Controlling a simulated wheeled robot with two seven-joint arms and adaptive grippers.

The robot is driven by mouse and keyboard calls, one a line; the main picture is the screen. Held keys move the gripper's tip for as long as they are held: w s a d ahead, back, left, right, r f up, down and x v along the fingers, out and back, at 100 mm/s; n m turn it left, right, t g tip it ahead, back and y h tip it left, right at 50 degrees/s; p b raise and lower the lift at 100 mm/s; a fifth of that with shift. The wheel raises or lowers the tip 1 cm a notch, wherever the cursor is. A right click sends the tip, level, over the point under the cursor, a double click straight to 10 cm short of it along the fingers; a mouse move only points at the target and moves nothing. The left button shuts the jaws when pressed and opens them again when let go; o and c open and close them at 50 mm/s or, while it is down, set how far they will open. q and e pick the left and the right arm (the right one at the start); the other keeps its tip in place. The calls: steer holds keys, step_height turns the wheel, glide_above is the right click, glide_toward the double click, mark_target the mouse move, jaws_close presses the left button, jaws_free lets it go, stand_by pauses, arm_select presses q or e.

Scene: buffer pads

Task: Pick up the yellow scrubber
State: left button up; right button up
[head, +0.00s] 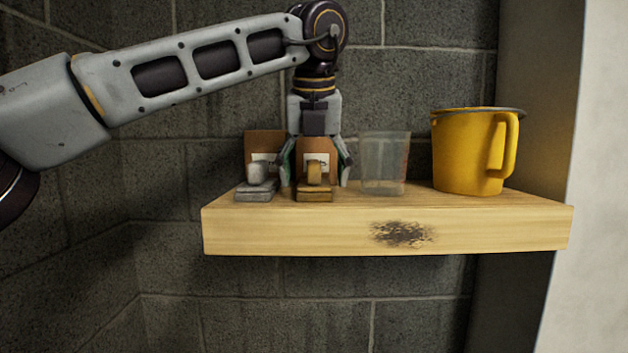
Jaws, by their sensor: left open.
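The yellow scrubber (314,193) stands on the wooden shelf (300,230), left of the shelf's middle, with a yellow handle on top and a brown upright board behind it. My left gripper (315,181) points straight down over it. Its two fingers are apart, one on the left and one on the right of the yellow scrubber's handle. From this view I cannot tell whether the fingers touch it. My right gripper does not show.
A grey scrubber (256,190) stands close on the left, near the left finger. A clear container (383,165) stands just to the right. A yellow mug (468,152) is farther right. A grey block wall is behind, and a pale wall bounds the right side.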

arm_select(q)
steer(key=shift+w+f, duration=0.15)
steer(key=shift+f, duration=0.25)
steer(key=c, duration=1.2)
